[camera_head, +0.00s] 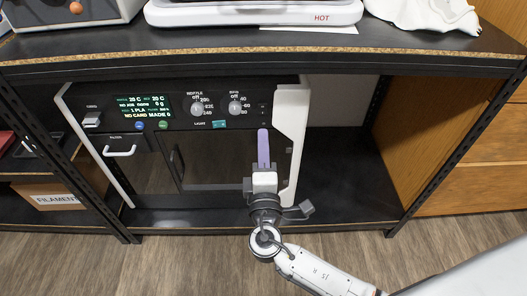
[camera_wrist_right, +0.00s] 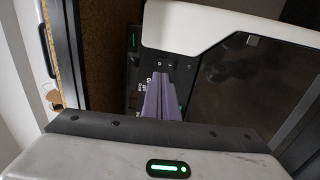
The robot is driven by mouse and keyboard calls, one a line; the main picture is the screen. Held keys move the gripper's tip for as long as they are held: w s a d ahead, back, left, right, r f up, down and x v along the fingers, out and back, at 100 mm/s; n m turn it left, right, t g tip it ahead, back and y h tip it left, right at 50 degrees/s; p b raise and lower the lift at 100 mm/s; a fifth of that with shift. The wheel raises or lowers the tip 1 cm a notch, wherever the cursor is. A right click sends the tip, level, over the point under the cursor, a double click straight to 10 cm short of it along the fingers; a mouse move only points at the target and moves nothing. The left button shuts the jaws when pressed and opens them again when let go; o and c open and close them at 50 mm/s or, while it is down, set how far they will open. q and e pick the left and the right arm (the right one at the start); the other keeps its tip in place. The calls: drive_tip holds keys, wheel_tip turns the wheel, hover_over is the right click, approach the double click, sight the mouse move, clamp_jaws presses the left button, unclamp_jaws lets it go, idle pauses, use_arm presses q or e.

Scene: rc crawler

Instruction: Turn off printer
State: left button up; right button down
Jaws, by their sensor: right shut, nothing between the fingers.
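The printer (camera_head: 290,128) stands on the lower shelf, with a white frame and a black front panel. Its display (camera_head: 143,107) is lit with green and white text. The panel carries a nozzle knob (camera_head: 197,109) and a bed knob (camera_head: 235,107). My right gripper (camera_head: 263,132) is shut and empty, its purple fingers pointing at the right end of the panel, just below small controls there. In the right wrist view the fingertips (camera_wrist_right: 162,73) overlap the dark panel strip beside the white frame, hiding part of it. I cannot tell whether they touch. My left gripper is out of view.
The shelf top (camera_head: 230,50) overhangs the printer and carries a white device marked HOT (camera_head: 250,12) and a white cloth (camera_head: 425,14). A box marked FILAMENT (camera_head: 55,197) is at the lower left. Shelf space right of the printer (camera_head: 345,165) is free.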

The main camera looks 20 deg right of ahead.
sight(262, 107)
drive_tip(key=x, duration=0.8)
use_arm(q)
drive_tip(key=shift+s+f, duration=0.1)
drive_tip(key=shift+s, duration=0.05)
